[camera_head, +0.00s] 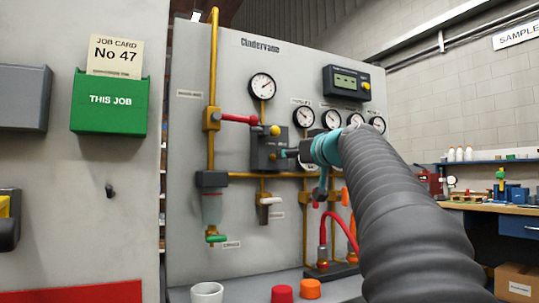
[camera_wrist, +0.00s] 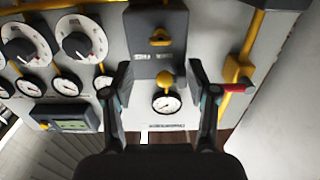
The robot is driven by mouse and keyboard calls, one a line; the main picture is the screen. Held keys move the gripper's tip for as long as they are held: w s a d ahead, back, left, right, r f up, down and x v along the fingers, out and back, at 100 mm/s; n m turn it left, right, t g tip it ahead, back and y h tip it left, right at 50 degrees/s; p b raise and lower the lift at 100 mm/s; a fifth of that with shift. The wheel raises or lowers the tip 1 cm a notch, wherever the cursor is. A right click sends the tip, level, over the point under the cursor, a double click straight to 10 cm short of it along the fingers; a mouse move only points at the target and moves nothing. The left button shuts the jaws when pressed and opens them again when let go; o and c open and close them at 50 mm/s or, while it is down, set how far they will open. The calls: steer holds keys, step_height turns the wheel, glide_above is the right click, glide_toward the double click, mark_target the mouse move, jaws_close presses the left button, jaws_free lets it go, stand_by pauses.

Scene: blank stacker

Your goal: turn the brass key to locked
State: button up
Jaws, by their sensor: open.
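A dark grey box (camera_head: 262,150) is on the pale panel, with a round yellow knob (camera_head: 275,130) at its top edge. In the wrist view, which is upside down, the same box (camera_wrist: 145,65) shows a small brass-coloured piece (camera_wrist: 160,38), apparently the brass key. Its exact angle and any markings are too small to read. The yellow knob (camera_wrist: 167,79) also shows there. My gripper (camera_wrist: 160,68) is open and empty, one finger on each side of the box face. In the head view my gripper (camera_head: 292,154) is just right of the box and partly hides it.
A red-handled valve (camera_head: 240,118) on a brass pipe is left of the box. Several gauges (camera_head: 262,86) and a display unit (camera_head: 347,83) are above and right. A white cup (camera_head: 207,292), red cap (camera_head: 282,294) and orange cap (camera_head: 310,289) stand below.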

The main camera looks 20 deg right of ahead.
mark_target(275, 157)
steer(key=w+p, duration=0.2)
steer(key=w, duration=0.6)
steer(key=shift+w+a, duration=0.15)
steer(key=shift+w, duration=0.05)
steer(key=shift+c, duration=0.2)
jaws_close()
